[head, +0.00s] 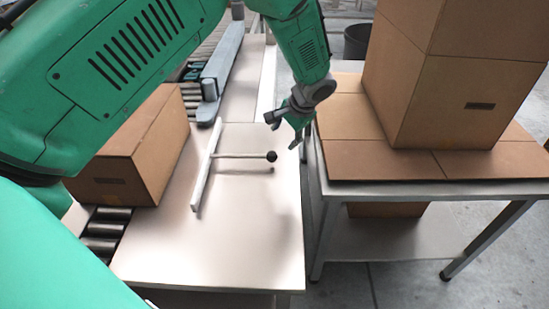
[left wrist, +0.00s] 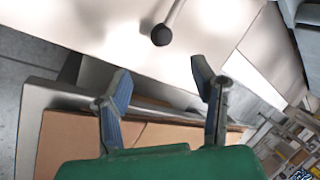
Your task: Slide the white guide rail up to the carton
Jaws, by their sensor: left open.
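The white guide rail (head: 207,165) lies on the pale metal table, with a thin rod reaching right to a black ball knob (head: 272,156). The knob also shows in the left wrist view (left wrist: 161,35). The brown carton (head: 140,150) stands left of the rail, with a gap between them. My left gripper (head: 284,130) is above the table's right edge, just beyond and right of the knob. Its two fingers (left wrist: 160,70) are spread and empty, with the knob ahead of them, apart. My right gripper is not in view.
Rollers (head: 103,230) run under and beside the carton. A grey side guard (head: 222,70) stands at the far end of the table. At right, a second table (head: 400,193) bears flat cardboard and stacked boxes (head: 460,100). The near metal surface (head: 225,250) is clear.

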